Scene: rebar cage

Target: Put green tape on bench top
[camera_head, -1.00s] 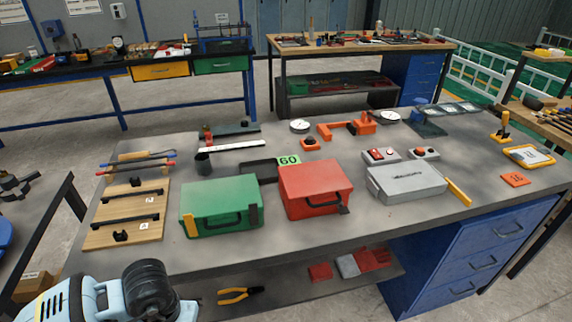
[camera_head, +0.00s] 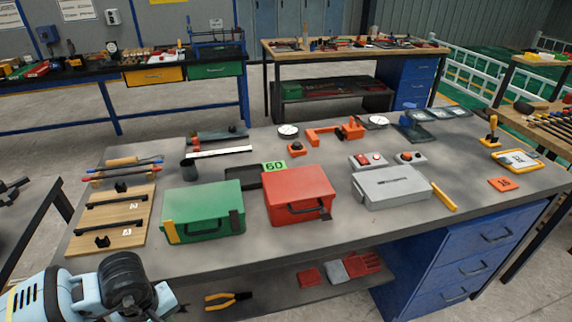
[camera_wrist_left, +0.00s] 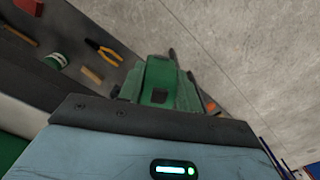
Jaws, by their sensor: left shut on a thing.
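In the left wrist view, my left gripper (camera_wrist_left: 163,97) is shut on a green, boxy thing that looks like the green tape (camera_wrist_left: 158,74). It has a dark square patch, and its near end is hidden by my wrist. The floor shows beyond it, and the shelf lies to its left. In the head view, my left arm comes in at the bottom left, with its gripper and load out of sight. The bench top (camera_head: 330,222) is grey and holds several things. My right gripper is in neither view.
On the bench stand a green case (camera_head: 203,211), a red case (camera_head: 298,193), a grey case (camera_head: 392,186) and a wooden board (camera_head: 118,215). The front strip is clear. Pliers (camera_head: 228,300) lie on the lower shelf. A small green-and-white round thing (camera_wrist_left: 55,61) lies there too.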

